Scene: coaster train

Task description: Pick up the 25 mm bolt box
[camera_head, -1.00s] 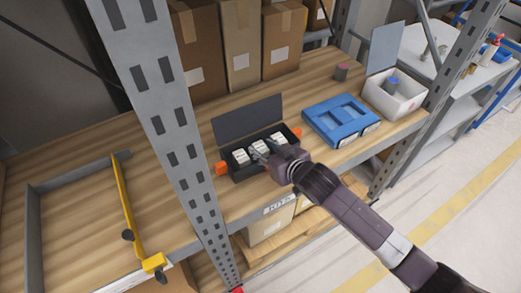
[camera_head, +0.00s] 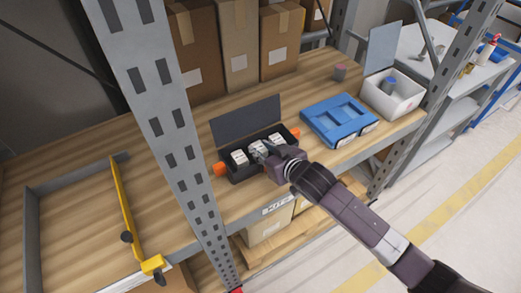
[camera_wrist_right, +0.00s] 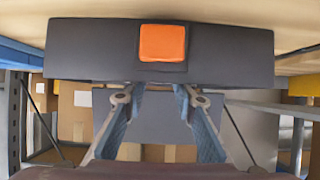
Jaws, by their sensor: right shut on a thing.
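A black open case (camera_head: 236,178) with a raised dark lid (camera_head: 245,120) and orange end latches stands on the wooden shelf. Small white boxes stand in a row inside it, including a left one (camera_head: 239,157) and a right one (camera_head: 278,139). Labels are too small to read, so I cannot tell which is the 25 mm bolt box. My right gripper (camera_head: 262,153) is at the row, shut on a small white box near its middle, largely hidden by the fingers. In the right wrist view the case's dark end (camera_wrist_right: 90,50) hides what the fingertips (camera_wrist_right: 160,90) hold. My left gripper is out of view.
A blue tray (camera_head: 340,122) and a white bin (camera_head: 392,103) stand right of the case. Tall cartons (camera_head: 238,45) line the back. A grey upright (camera_head: 160,110) rises in front at the left. A yellow bar (camera_head: 128,220) lies left of it.

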